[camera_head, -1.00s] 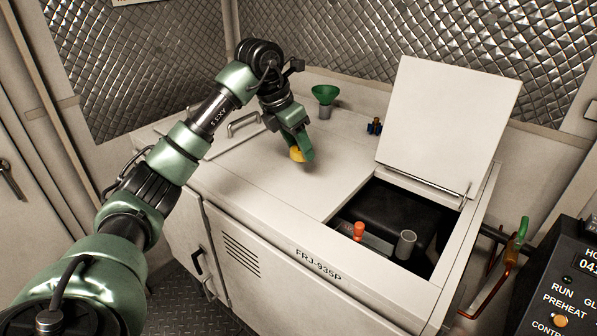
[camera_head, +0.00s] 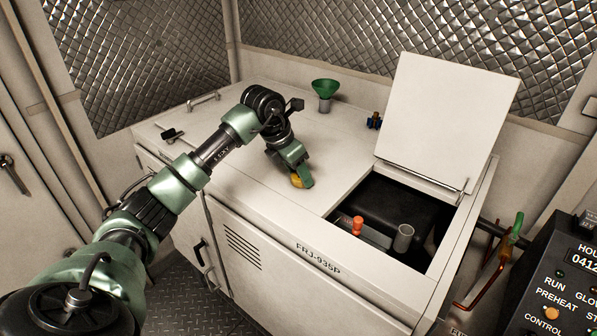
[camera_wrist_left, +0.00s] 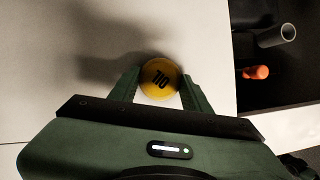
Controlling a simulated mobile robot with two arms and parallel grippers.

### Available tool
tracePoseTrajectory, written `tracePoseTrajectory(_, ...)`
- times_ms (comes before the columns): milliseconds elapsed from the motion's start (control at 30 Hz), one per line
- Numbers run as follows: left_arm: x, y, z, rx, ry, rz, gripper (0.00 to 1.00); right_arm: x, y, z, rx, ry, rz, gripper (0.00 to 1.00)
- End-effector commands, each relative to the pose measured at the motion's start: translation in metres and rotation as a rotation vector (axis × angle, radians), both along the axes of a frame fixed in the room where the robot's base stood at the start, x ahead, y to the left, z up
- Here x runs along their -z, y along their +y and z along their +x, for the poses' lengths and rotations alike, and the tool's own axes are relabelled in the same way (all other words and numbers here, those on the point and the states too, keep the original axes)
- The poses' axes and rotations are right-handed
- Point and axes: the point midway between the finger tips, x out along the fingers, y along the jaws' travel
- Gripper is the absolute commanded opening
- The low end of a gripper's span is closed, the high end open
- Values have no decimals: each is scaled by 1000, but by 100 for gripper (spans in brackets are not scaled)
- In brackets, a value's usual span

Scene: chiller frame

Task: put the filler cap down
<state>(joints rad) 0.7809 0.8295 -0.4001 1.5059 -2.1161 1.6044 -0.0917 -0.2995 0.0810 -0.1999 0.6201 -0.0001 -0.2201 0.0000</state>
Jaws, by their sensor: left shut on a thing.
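The filler cap is round and yellow with dark lettering on top. In the wrist view the cap (camera_wrist_left: 160,78) sits between the two green fingers of my left gripper (camera_wrist_left: 160,88), which is shut on it. In the head view the cap (camera_head: 297,181) shows at the fingertips of my left gripper (camera_head: 302,179), low over the white cabinet top (camera_head: 235,185), left of the open hatch. I cannot tell whether the cap touches the surface. My right gripper is not in view.
The open hatch (camera_head: 330,218) lies to the right, with its lid (camera_head: 445,115) raised. Inside are an orange-red knob (camera_head: 358,225) and a grey pipe neck (camera_head: 403,238). The top left of the hatch is mostly clear.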

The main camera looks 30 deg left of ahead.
Motion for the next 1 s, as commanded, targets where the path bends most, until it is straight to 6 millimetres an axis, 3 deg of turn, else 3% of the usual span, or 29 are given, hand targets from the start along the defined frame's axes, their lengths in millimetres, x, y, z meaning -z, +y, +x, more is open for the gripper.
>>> tracePoseTrajectory(33,3,0,0,0,0,1,9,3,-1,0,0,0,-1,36)
tracePoseTrajectory(67,2,0,0,-1,0,0,53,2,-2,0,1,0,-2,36)
tracePoseTrajectory(100,2,0,0,-1,0,0,64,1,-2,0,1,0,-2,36)
tracePoseTrajectory(133,2,0,0,-1,0,0,70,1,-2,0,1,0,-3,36)
tracePoseTrajectory(567,-7,2,-2,-1,-2,1,70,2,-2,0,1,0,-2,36)
tracePoseTrajectory(1000,-87,13,-33,-2,-4,2,70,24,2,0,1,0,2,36)
